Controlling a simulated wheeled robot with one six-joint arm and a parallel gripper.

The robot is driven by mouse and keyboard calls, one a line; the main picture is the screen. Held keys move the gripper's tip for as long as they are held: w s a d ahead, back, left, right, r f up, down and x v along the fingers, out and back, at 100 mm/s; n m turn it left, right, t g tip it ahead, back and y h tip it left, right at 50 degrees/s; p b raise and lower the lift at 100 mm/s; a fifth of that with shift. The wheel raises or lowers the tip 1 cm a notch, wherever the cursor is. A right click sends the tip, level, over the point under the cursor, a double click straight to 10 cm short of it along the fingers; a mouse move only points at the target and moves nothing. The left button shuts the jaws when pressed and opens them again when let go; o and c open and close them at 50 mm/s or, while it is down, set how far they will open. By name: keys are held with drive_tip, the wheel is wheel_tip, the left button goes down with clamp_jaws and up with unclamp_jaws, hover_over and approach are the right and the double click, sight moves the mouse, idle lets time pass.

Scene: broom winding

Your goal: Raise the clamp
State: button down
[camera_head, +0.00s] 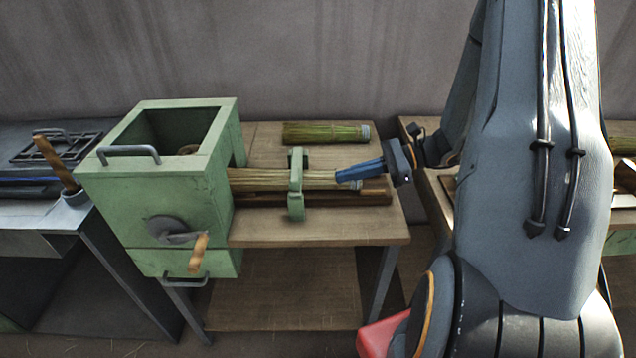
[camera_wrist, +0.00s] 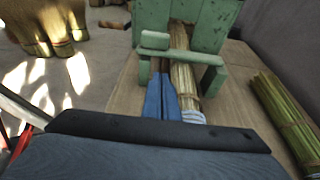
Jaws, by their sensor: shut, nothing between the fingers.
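The clamp is a green bracket (camera_head: 296,184) standing across the straw bundle on the wooden bench. In the wrist view the clamp (camera_wrist: 182,55) is straight ahead, with a bar crossing over the bundle. The straw bundle (camera_head: 262,179) runs from the green machine box (camera_head: 150,190) through the clamp and ends in a pale band. My gripper (camera_head: 340,177) has blue fingers pressed together and empty. It is to the right of the clamp, beside the bundle's banded end. In the wrist view its fingertips (camera_wrist: 161,78) point at the clamp from close by; I cannot tell whether they touch it.
A second green straw bundle (camera_head: 325,133) lies at the back of the bench (camera_head: 330,228). A crank with a wooden grip (camera_head: 199,252) juts from the box front. A dark bench with a grate (camera_head: 60,147) stands at left. Space above the clamp looks clear.

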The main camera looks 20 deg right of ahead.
drive_tip(key=b+x, duration=0.3)
drive_tip(key=x, duration=0.7)
drive_tip(key=shift+d+r, duration=0.1)
drive_tip(key=shift+d, duration=0.05)
